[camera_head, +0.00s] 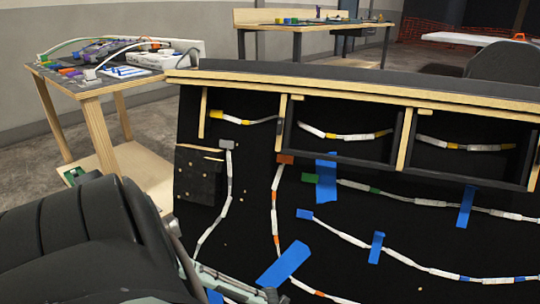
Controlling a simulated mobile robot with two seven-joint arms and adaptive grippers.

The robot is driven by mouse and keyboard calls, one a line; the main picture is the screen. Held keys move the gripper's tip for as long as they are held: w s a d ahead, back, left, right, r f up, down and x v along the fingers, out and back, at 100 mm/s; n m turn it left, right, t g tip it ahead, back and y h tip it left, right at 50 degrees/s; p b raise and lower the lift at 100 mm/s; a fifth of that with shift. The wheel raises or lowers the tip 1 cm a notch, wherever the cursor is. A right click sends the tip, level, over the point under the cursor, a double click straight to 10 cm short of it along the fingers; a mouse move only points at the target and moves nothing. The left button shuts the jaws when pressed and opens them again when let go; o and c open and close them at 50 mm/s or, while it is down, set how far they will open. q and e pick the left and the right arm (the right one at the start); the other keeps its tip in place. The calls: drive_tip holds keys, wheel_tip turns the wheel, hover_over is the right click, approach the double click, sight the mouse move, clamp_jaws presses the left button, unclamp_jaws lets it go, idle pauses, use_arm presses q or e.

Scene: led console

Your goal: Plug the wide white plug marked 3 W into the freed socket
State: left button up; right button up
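A pale grey-white plug (228,144) sits on the black panel at the top end of a white strip. A small white block (90,74) lies at the front of the left table. Neither shows a readable mark, so I cannot tell which is the plug marked 3 W. I cannot pick out the freed socket. My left arm comes in from the lower left. Parts of what looks like my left gripper (234,286) show at the bottom edge, low in front of the panel. Its fingers are mostly cut off. My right gripper is out of view.
A left table (90,93) holds cables and a white device (150,61). Another table stands behind.

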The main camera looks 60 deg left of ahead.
use_arm(q)
drive_tip(key=shift+w+f, duration=0.1)
idle(0.3)
drive_tip(key=o, duration=1.8)
drive_tip(key=shift+r+p, duration=2.95)
drive_tip(key=shift+r, duration=0.6)
